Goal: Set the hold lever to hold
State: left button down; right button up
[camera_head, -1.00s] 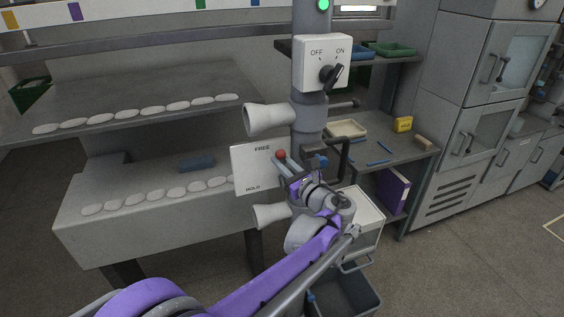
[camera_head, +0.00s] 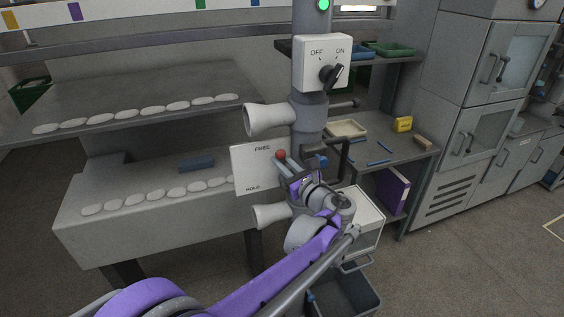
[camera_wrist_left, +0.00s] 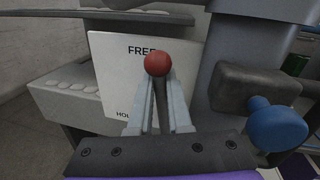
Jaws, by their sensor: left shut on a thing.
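The hold lever is a dark rod with a red ball knob (camera_head: 281,155), in front of a white plate (camera_head: 252,178) marked FREE at the top and HOLD at the bottom. The knob sits near the FREE level, at the plate's right edge. My left gripper (camera_head: 287,163) reaches in from below right. In the left wrist view its two pale fingers (camera_wrist_left: 158,100) are shut around the lever's rod, just below the red knob (camera_wrist_left: 158,62). The lever's lower end is hidden behind the gripper. My right gripper is not in view.
A white OFF/ON switch box (camera_head: 323,62) is on the post above. Pale cones (camera_head: 268,119) stick out left of the post. A blue knob (camera_wrist_left: 277,128) on a dark block is close right of my left gripper. A grey bin (camera_head: 345,292) stands below.

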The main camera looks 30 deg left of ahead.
pick_arm(q)
jog(key=shift+a, duration=0.1)
jog(key=shift+s+a+f+n, duration=0.2)
jog(key=shift+s+a+n, duration=0.4)
jog(key=shift+n, duration=0.5)
jog(key=shift+s+a+f+n+h+p, duration=0.25)
jog(key=shift+s+n, duration=0.15)
jog(key=shift+n, duration=0.2)
jog(key=shift+s+a+f+n+h+p, duration=0.1)
jog(key=shift+s+a+f+n+h, duration=0.2)
jog(key=shift+n, duration=0.3)
jog(key=shift+s+a+f+n, duration=0.4)
jog(key=shift+s+n, duration=0.1)
jog(key=shift+n, duration=0.3)
jog(key=shift+s+a+f+n+h, duration=0.2)
jog(key=shift+s+f+n+h, duration=0.15)
jog(key=shift+n, duration=0.25)
jog(key=shift+s+a+f+n+h, duration=0.1)
jog(key=shift+s+a+f+n, duration=0.1)
jog(key=shift+f+n, duration=0.35)
jog(key=n, duration=0.1)
jog(key=f+n, duration=0.2)
jog(key=shift+s+a+f+h, duration=0.15)
jog(key=shift+s+a+h, duration=0.15)
jog(key=shift+s+a, duration=0.1)
jog(key=shift+s+f+n+t+h, duration=0.1)
jog(key=shift+f+n+t+h, duration=0.45)
jog(key=shift+f+n, duration=0.85)
